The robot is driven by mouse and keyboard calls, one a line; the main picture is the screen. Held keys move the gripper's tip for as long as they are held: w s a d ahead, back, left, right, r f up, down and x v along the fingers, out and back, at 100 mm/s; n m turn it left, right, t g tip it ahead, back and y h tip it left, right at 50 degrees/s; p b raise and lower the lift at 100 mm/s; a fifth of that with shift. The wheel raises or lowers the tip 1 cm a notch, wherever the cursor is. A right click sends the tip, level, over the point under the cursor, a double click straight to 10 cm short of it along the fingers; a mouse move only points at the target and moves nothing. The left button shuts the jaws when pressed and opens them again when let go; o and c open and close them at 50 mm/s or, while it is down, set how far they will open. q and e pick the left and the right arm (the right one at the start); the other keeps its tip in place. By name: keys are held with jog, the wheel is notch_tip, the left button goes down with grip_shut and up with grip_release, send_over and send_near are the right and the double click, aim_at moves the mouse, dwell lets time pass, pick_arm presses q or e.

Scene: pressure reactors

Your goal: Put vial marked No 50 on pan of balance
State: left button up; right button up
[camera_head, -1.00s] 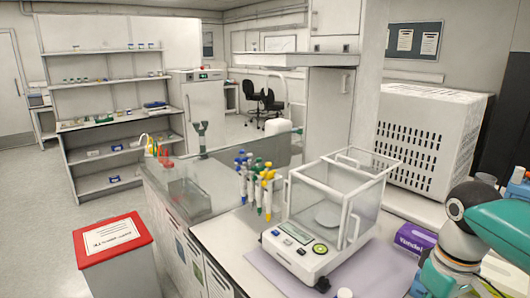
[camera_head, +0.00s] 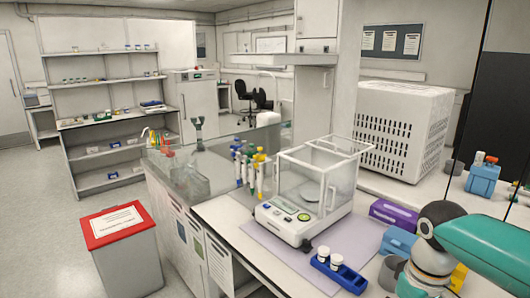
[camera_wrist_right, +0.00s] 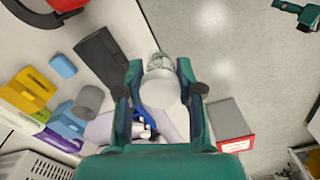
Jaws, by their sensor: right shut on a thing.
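The white balance (camera_head: 290,226) stands on the bench in the head view. Its round pan (camera_head: 308,204) shows inside the clear draft shield; I see nothing on it. A blue vial rack (camera_head: 341,275) in front of the balance holds white-capped vials (camera_head: 323,254). In the right wrist view my right gripper (camera_wrist_right: 160,92) is shut on a white-capped vial (camera_wrist_right: 159,63); no number on it is readable. The right gripper's fingers are out of the head view. A teal and dark part at the wrist view's upper right (camera_wrist_right: 303,14) looks like my left gripper; its jaws are unclear.
A purple box (camera_head: 393,215) and a blue box (camera_head: 398,244) lie right of the balance. Colourful pipettes (camera_head: 248,170) stand to its left. A red-lidded bin (camera_head: 118,225) stands on the floor at left. Some bare mat lies around the vial rack.

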jog(key=w+a+f+m, duration=0.1)
jog(key=w+a+f, duration=0.1)
jog(key=f, duration=0.5)
jog(key=w+a+f+m, duration=0.1)
jog(key=w+a+f, duration=0.1)
jog(key=f, duration=0.5)
jog(key=w+a+f+m, duration=0.1)
jog(key=a+f+m, duration=0.1)
jog(key=f, duration=0.6)
jog(key=shift+w+a, duration=0.4)
jog(key=shift+a, duration=0.05)
